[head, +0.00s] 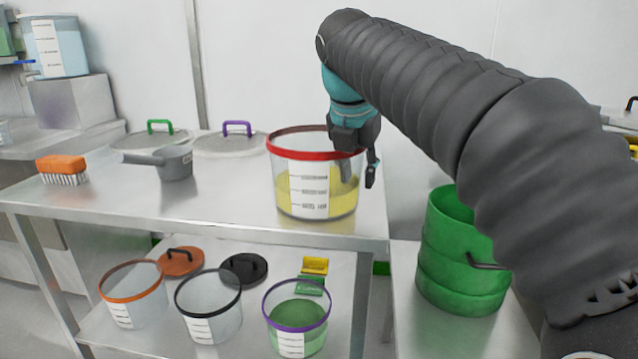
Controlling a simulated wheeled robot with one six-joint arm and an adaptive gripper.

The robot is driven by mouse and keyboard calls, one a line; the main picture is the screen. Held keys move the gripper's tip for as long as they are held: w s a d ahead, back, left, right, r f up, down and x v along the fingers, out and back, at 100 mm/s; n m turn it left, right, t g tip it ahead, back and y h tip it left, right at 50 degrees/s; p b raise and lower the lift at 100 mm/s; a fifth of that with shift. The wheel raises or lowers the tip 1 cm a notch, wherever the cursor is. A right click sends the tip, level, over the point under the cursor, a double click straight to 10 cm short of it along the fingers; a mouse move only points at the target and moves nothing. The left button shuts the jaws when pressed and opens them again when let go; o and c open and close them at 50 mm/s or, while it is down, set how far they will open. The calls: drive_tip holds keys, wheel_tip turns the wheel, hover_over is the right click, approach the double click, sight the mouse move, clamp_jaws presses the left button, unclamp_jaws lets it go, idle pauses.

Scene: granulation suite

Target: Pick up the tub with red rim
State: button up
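The tub with the red rim (318,205) stands upright on the steel table's upper top, near its right end. It is clear, with a white label and yellow contents. My gripper (361,176) points down at the tub's right side. One finger appears inside the tub, seen through the wall, and the other hangs outside it. The fingers are apart, with the rim passing between them. The far right part of the rim is hidden behind my gripper.
A grey scoop (175,163), an orange brush (62,169) and lids with green (160,127) and purple (237,128) handles share the top. Tubs with orange (135,310), black (210,325) and purple (297,325) rims stand below. A green bucket (455,255) stands right.

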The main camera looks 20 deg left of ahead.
drive_tip(key=shift+c, duration=0.2)
clamp_jaws()
drive_tip(key=shift+r, duration=0.2)
drive_tip(key=shift+r, duration=0.25)
wheel_tip(320, 180, up, 4)
drive_tip(key=shift+w+r+p, duration=0.1)
drive_tip(key=shift+p, duration=0.85)
drive_tip(key=w+d+r, duration=0.6)
drive_tip(key=w+d, duration=0.2)
drive_tip(key=shift+w, duration=0.2)
